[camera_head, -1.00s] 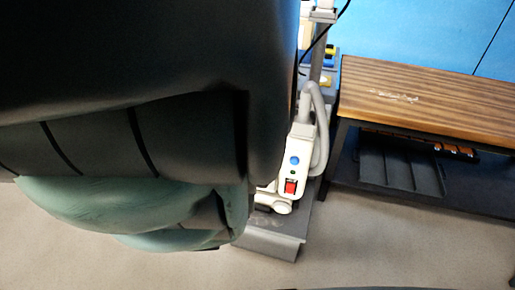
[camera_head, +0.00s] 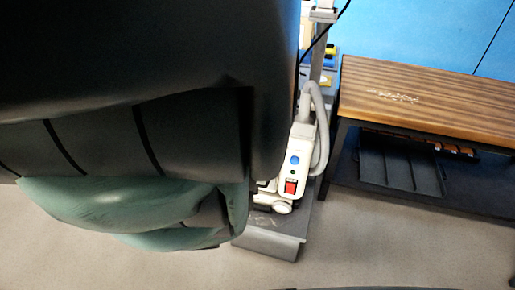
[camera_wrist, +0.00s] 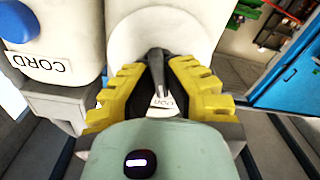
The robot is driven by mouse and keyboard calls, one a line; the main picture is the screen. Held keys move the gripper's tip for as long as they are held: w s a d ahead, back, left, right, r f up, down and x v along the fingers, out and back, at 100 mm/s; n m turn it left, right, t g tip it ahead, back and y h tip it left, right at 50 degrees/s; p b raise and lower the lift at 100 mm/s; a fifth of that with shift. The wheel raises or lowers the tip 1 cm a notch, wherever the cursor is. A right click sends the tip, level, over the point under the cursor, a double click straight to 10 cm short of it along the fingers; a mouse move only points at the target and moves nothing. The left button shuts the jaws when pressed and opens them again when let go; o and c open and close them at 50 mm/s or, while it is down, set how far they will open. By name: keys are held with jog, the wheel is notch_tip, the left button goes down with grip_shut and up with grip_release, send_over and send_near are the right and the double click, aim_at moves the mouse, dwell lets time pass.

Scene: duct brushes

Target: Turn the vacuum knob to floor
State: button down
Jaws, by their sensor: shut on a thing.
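In the wrist view the dark grey knob (camera_wrist: 157,63) stands out from a round cream face on the vacuum (camera_wrist: 185,28). My gripper (camera_wrist: 157,82), with yellow ridged fingers, is shut on the knob, one finger on each side. A small white label (camera_wrist: 163,102) with partly hidden letters shows between the fingers; I cannot read it surely. In the head view the cream vacuum (camera_head: 304,150), with a blue button, a red switch and a grey hose, stands beside my dark arm. My arm hides the knob and gripper there.
A cream part labelled CORD (camera_wrist: 52,66) with a blue button is close at left in the wrist view. The vacuum stands on a grey base (camera_head: 270,242). A wooden-topped bench (camera_head: 430,98) with a lower shelf stands at right. The front floor is clear.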

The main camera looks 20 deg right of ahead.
jog(key=shift+w+n, duration=0.1)
jog(key=shift+n, duration=1)
dwell(1.6)
jog(key=shift+a+f+n+b, duration=0.1)
jog(key=shift+n+b, duration=0.3)
jog(key=shift+n, duration=0.8)
jog(key=c, duration=1)
grip_release()
jog(key=shift+w, duration=0.1)
jog(key=shift+v, duration=5.95)
